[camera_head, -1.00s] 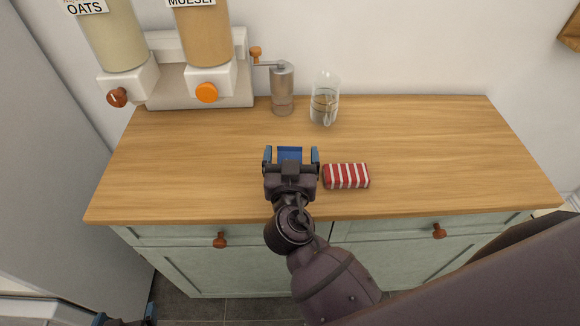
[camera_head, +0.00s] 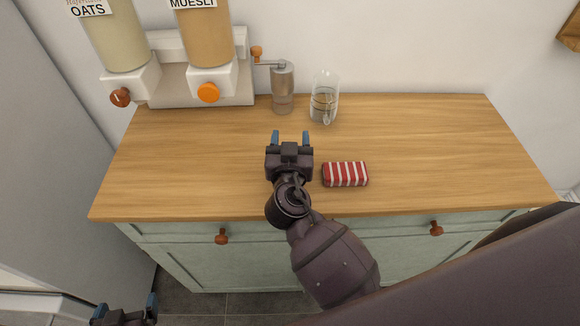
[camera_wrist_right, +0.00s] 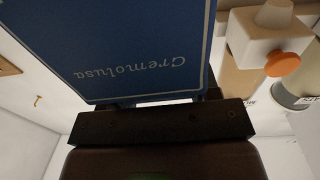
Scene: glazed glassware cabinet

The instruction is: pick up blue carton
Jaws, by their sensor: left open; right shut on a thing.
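The blue carton (camera_wrist_right: 135,45) fills the upper part of the right wrist view, its pale lettering upside down. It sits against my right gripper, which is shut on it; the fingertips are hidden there. In the head view my right gripper (camera_head: 291,137) is over the middle of the counter, its blue fingertips pointing to the back. The carton cannot be made out in that view, and whether it touches the counter cannot be told. My left gripper (camera_head: 124,311) is open and empty at the bottom left, low in front of the cabinet.
A red-and-white striped packet (camera_head: 345,174) lies just right of my right gripper on the wooden counter (camera_head: 430,150). A grinder (camera_head: 283,90) and a glass jug (camera_head: 324,103) stand at the back. Oats and muesli dispensers (camera_head: 205,82) stand back left. The counter's right side is clear.

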